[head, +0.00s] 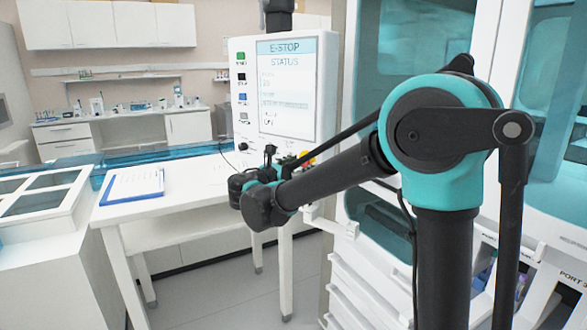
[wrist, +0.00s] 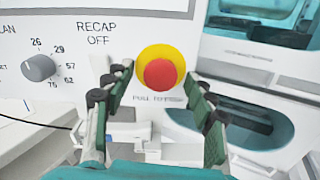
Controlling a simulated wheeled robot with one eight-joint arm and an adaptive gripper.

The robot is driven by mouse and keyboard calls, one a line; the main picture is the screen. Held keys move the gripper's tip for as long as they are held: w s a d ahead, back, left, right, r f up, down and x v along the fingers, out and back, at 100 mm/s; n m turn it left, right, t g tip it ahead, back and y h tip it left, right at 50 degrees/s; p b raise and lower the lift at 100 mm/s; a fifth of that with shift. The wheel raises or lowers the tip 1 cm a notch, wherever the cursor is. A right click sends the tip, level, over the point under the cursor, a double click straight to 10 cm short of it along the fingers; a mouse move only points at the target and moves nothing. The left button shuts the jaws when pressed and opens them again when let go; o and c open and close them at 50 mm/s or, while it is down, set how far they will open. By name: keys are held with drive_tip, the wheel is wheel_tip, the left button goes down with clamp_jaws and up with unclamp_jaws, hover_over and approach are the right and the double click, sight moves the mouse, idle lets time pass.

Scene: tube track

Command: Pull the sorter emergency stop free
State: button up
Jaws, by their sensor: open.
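The emergency stop is a red mushroom button on a yellow disc, mounted on the white sorter panel. It shows in the wrist view (wrist: 161,74), with a partly blurred "PULL TO..." label below it. In the head view only a bit of its yellow and red edge (head: 308,157) shows behind my arm. My gripper (wrist: 157,80) is open and empty, its two dark green fingers spread to the left and right of the button, with a gap on each side. It also shows small in the head view (head: 279,160). I cannot tell how deep the fingertips reach.
The panel's screen (head: 285,88) reads "E-STOP STATUS". A white table (head: 180,200) with a blue-edged clipboard (head: 133,185) stands at left. A teal-windowed cabinet (head: 390,70) stands behind my arm.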

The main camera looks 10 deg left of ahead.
drive_tip(key=shift+w+d, duration=0.15)
drive_tip(key=shift+w, duration=0.1)
drive_tip(key=shift+c, duration=0.5)
clamp_jaws()
drive_tip(key=shift+s+a, duration=0.2)
drive_tip(key=shift+s, duration=0.1)
drive_tip(key=shift+o, duration=0.6)
unclamp_jaws()
drive_tip(key=shift+s, duration=0.1)
